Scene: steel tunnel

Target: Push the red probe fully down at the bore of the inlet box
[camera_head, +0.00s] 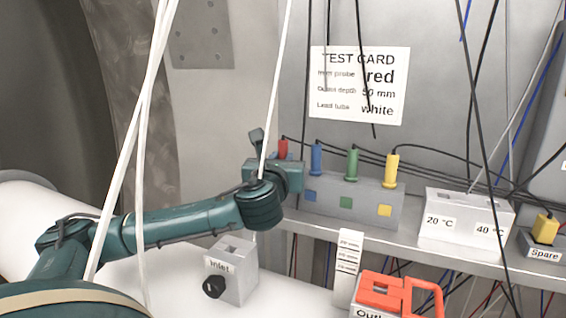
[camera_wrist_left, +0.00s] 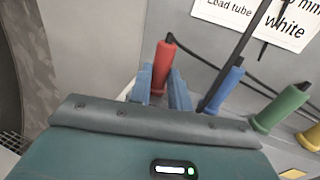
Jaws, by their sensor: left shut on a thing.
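The red probe (camera_head: 283,147) stands upright at the left end of the grey probe rack (camera_head: 362,210). My left gripper (camera_head: 284,157) is at this probe. In the left wrist view its two blue fingers (camera_wrist_left: 160,84) are shut on the red probe (camera_wrist_left: 164,58), one on each side. The probe's lower part is hidden behind my gripper. The grey inlet box (camera_head: 240,276) is on the white pipe, below my left wrist. It has a black knob on its front and a dark bore opening in its top. My right gripper is not in view.
Blue (camera_head: 316,158), green (camera_head: 352,164) and yellow (camera_head: 392,168) probes stand in the rack. A test card (camera_head: 360,85) reads red, 50 mm, white. White and black cables hang across the view. A 20/40 °C block (camera_head: 465,222) and red-handled outlet box (camera_head: 400,295) are right.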

